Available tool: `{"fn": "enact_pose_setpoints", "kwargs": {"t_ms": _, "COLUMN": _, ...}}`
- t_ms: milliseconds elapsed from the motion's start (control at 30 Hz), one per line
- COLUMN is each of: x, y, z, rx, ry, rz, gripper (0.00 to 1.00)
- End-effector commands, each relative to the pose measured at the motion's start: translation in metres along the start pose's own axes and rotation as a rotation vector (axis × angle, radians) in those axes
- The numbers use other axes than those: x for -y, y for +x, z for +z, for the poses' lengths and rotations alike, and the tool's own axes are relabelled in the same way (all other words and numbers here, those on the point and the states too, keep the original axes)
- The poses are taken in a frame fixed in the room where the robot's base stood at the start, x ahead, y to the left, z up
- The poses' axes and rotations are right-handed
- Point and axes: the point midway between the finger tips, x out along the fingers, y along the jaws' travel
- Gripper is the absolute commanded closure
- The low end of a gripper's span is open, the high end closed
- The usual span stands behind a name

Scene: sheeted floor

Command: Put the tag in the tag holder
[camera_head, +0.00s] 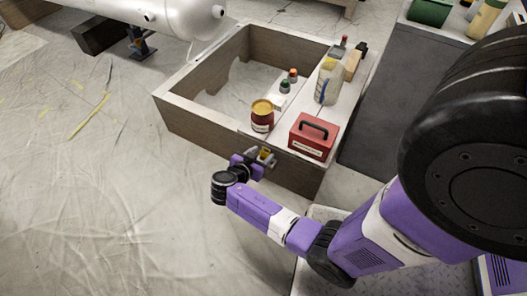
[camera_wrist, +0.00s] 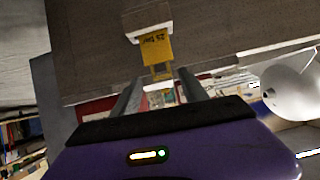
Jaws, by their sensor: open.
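A yellow tag (camera_wrist: 156,46) with dark lettering shows in the wrist view, with a narrow open-framed end pointing toward my gripper. Its far end meets a white block (camera_wrist: 147,19), apparently the tag holder, at the wooden wall; how deep it sits in the block I cannot tell. My gripper (camera_wrist: 160,82) is open, its two grey fingers on either side of the tag's near end, with gaps visible. In the head view my gripper (camera_head: 254,162) is at the front wall of the wooden frame, and the tag (camera_head: 266,152) is a small yellow patch beside it.
The wooden frame (camera_head: 205,131) carries a red box (camera_head: 312,139) with a black handle, a red jar (camera_head: 262,118), a jug (camera_head: 328,82) and small bottles (camera_head: 289,79). A grey cabinet (camera_head: 390,90) stands right, a white tank (camera_head: 185,14) behind.

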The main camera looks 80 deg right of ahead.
Motion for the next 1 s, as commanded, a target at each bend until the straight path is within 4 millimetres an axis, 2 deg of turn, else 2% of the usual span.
{"fn": "enact_pose_setpoints", "kwargs": {"t_ms": 33, "x": 0.001, "y": -0.013, "z": -0.003, "rx": 0.001, "ry": -0.003, "rz": -0.005, "gripper": 0.48}}
{"fn": "enact_pose_setpoints", "kwargs": {"t_ms": 300, "x": 0.001, "y": -0.068, "z": -0.003, "rx": 0.001, "ry": -0.001, "rz": -0.004, "gripper": 0.48}}
{"fn": "enact_pose_setpoints", "kwargs": {"t_ms": 500, "x": 0.000, "y": -0.091, "z": -0.001, "rx": 0.001, "ry": 0.000, "rz": -0.001, "gripper": 0.48}}
{"fn": "enact_pose_setpoints", "kwargs": {"t_ms": 633, "x": -0.003, "y": -0.098, "z": 0.005, "rx": 0.015, "ry": -0.020, "rz": -0.013, "gripper": 0.48}}
{"fn": "enact_pose_setpoints", "kwargs": {"t_ms": 733, "x": -0.013, "y": -0.102, "z": 0.026, "rx": 0.076, "ry": -0.097, "rz": -0.070, "gripper": 0.48}}
{"fn": "enact_pose_setpoints", "kwargs": {"t_ms": 833, "x": -0.032, "y": -0.114, "z": 0.059, "rx": 0.180, "ry": -0.233, "rz": -0.186, "gripper": 0.48}}
{"fn": "enact_pose_setpoints", "kwargs": {"t_ms": 900, "x": -0.047, "y": -0.128, "z": 0.084, "rx": 0.258, "ry": -0.342, "rz": -0.301, "gripper": 0.48}}
{"fn": "enact_pose_setpoints", "kwargs": {"t_ms": 1000, "x": -0.070, "y": -0.154, "z": 0.108, "rx": 0.346, "ry": -0.478, "rz": -0.479, "gripper": 0.48}}
